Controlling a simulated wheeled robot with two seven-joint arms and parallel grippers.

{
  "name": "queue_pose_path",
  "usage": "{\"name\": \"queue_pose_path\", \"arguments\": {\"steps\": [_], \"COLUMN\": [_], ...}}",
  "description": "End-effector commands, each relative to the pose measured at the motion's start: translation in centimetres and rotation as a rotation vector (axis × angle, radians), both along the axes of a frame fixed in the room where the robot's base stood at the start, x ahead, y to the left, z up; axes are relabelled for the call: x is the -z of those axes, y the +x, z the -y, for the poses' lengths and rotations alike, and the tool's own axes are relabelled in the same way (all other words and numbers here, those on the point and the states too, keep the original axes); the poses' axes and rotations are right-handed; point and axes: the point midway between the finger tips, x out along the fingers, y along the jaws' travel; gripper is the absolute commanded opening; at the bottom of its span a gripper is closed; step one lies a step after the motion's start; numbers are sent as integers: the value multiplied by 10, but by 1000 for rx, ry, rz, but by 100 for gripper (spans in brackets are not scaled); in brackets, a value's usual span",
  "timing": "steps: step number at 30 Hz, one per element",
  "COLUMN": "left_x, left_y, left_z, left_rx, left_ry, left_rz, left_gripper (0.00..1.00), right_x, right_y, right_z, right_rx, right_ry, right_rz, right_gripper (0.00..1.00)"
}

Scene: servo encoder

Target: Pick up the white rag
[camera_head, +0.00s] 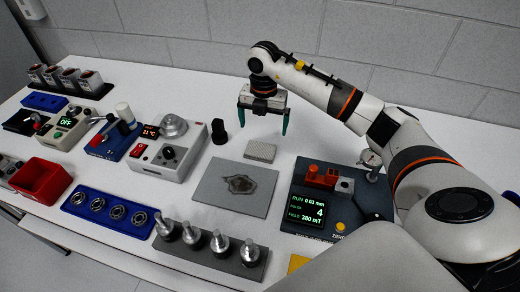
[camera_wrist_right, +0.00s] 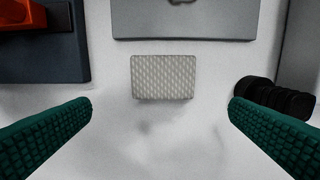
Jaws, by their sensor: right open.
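The white rag (camera_head: 261,151) is a small, flat, folded rectangle with a woven texture. It lies on the white table behind the grey plate. In the right wrist view the rag (camera_wrist_right: 162,77) lies a little above the middle, between the two fingers but beyond their tips. My right gripper (camera_head: 263,121) points down above the table, just behind the rag, and is open and empty. Its green fingers also show in the right wrist view (camera_wrist_right: 160,106), apart on either side of the rag. My left gripper is not in view.
A grey plate (camera_head: 209,191) with a dark stain lies in front of the rag. A black knob-like part (camera_head: 219,133) stands left of the gripper. A gauge with a green display (camera_head: 308,210) sits at right.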

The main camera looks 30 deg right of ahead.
Motion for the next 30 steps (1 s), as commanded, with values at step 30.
{"name": "queue_pose_path", "arguments": {"steps": [30], "left_x": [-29], "left_y": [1], "left_z": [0], "left_rx": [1], "left_ry": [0], "left_rz": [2], "left_gripper": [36], "right_x": [85], "right_y": [4], "right_z": [-4], "right_rx": [-1], "right_ry": [1], "right_rz": [1], "right_gripper": [92]}}
